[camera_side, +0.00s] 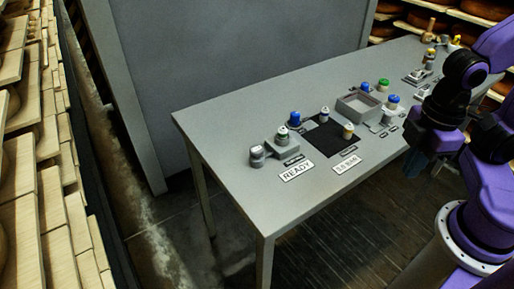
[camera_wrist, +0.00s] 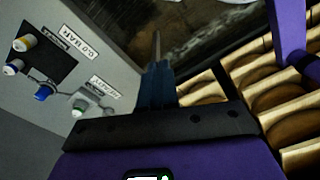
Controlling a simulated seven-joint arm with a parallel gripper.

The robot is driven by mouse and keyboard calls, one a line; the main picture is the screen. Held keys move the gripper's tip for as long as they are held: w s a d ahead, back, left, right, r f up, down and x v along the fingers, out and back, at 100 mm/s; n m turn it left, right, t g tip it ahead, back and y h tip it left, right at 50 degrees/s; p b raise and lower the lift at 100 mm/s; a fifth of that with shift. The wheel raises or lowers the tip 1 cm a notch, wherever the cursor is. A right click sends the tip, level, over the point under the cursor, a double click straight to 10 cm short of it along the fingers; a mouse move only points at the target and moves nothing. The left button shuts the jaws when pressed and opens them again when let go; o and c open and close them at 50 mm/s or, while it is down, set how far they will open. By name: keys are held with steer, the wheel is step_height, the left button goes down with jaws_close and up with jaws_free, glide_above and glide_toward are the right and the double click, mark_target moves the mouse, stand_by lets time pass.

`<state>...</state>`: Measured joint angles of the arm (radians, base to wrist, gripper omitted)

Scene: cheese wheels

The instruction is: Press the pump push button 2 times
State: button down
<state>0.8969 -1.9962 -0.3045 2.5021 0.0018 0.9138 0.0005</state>
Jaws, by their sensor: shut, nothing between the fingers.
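My gripper (camera_side: 416,163) is shut and empty off the front edge of the table, at the right in the side view. In the wrist view its dark blue fingers (camera_wrist: 156,80) are together and touch nothing. Several capped pieces stand on the table. A white piece with a green mark (camera_side: 282,135) sits on a grey block near the READY label (camera_side: 297,171); it also shows in the wrist view (camera_wrist: 79,108). A blue-topped piece (camera_side: 392,102) stands on a grey base closer to my gripper. I cannot tell which piece is the pump push button.
The grey table (camera_side: 215,130) carries a black pad (camera_side: 318,143), an open grey box (camera_side: 358,107) and a second label (camera_side: 346,164). A grey round piece (camera_side: 257,157) stands at the left. Shelves with cheese wheels (camera_side: 485,8) stand behind. The table's front left is clear.

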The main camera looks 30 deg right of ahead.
stand_by(0.6)
steer(key=w+a+f+y, duration=0.1)
steer(key=w+a+y, duration=0.2)
steer(key=w+a, duration=0.55)
steer(key=m+t+h, duration=0.1)
steer(key=t+h, duration=0.1)
steer(key=t, duration=0.7)
glide_above(259, 151)
steer(key=shift+f, duration=0.95)
steer(key=shift+y, duration=0.3)
steer(key=shift+f, duration=4.4)
steer(key=shift+f, duration=0.15)
